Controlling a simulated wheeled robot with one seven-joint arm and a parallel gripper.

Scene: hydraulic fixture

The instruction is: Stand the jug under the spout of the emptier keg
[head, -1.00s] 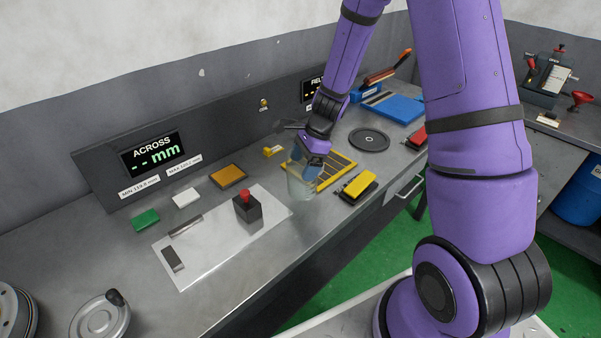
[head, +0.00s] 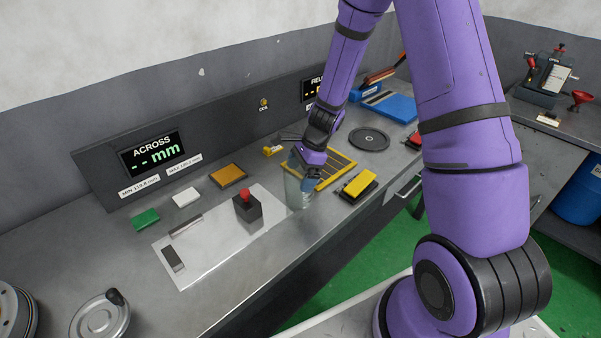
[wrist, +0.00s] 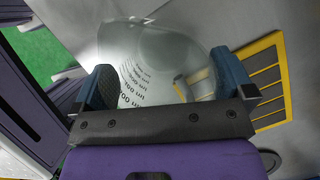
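The jug (head: 295,192) is a clear vessel over the bench, right of the bright metal plate. In the wrist view the jug (wrist: 150,55) shows dark graduation marks and fills the space between my fingers. My gripper (head: 306,172) is closed around its sides, with a blue-grey finger against each side in the wrist view (wrist: 165,85). I cannot tell whether its base touches the bench. I cannot make out a keg with a spout in either view.
A yellow-edged slotted mat (head: 345,165) lies just behind the jug. A red-topped block (head: 246,207) stands to its left, and a yellow-topped black block (head: 358,186) to its right. A handwheel (head: 98,316) is at the front left. A blue drum (head: 582,195) stands under the right bench.

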